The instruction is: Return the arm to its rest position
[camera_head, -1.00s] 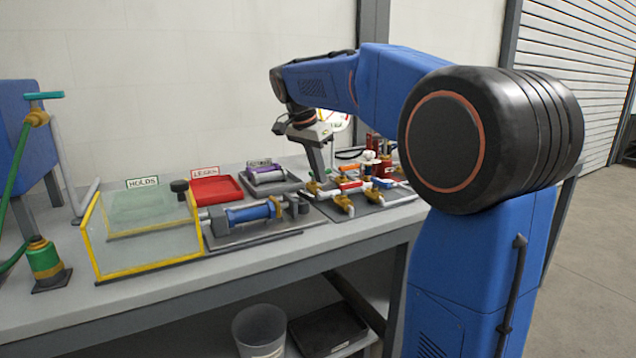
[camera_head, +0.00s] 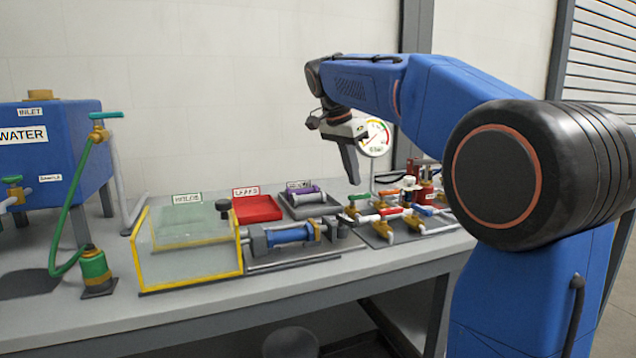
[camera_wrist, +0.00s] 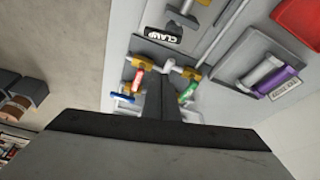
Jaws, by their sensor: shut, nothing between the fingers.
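My blue arm reaches over the bench from the right in the head view, with its wrist bent downward. My gripper (camera_head: 352,178) points down above the back of the bench and holds nothing. Its fingers are together. In the wrist view my gripper (camera_wrist: 168,100) shows as a dark shape over the valve plate. The valve plate (camera_head: 383,240) carries brass valves with green, red, orange and blue handles. The gripper tip appears above and apart from these parts.
A yellow-framed clear guard (camera_head: 190,285) and a blue cylinder (camera_head: 290,234) stand on the bench (camera_head: 300,280). Behind are a red tray (camera_head: 257,208) and a grey tray (camera_head: 318,211) with a purple part. A gauge (camera_head: 375,138) is behind my wrist. A blue water tank (camera_head: 50,160) stands left.

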